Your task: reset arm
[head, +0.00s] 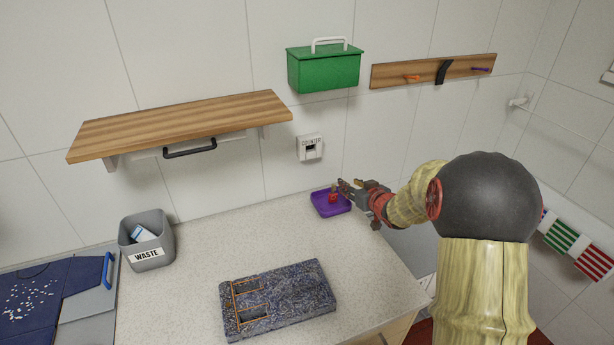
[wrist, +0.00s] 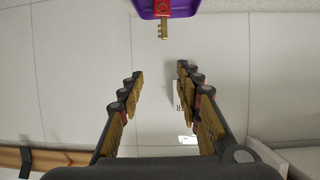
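My gripper (head: 348,187) is at the right back of the counter, by the purple tray (head: 322,207). In the wrist view my gripper (wrist: 160,72) has its two fingers apart with nothing between them. The purple tray also shows at the top edge of the wrist view (wrist: 183,8), beyond the fingertips. A small red piece (head: 333,198) is at the tray in the head view. In the wrist view a red part with a brass toothed stem (wrist: 164,28) sticks out at the tray. The head view does not show clearly whether the gripper touches the tray.
A grey waste bin (head: 149,258) stands at the left back. A wooden shelf (head: 185,122), green box (head: 325,72), counter device (head: 310,147) and hook rail (head: 430,72) are on the wall.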

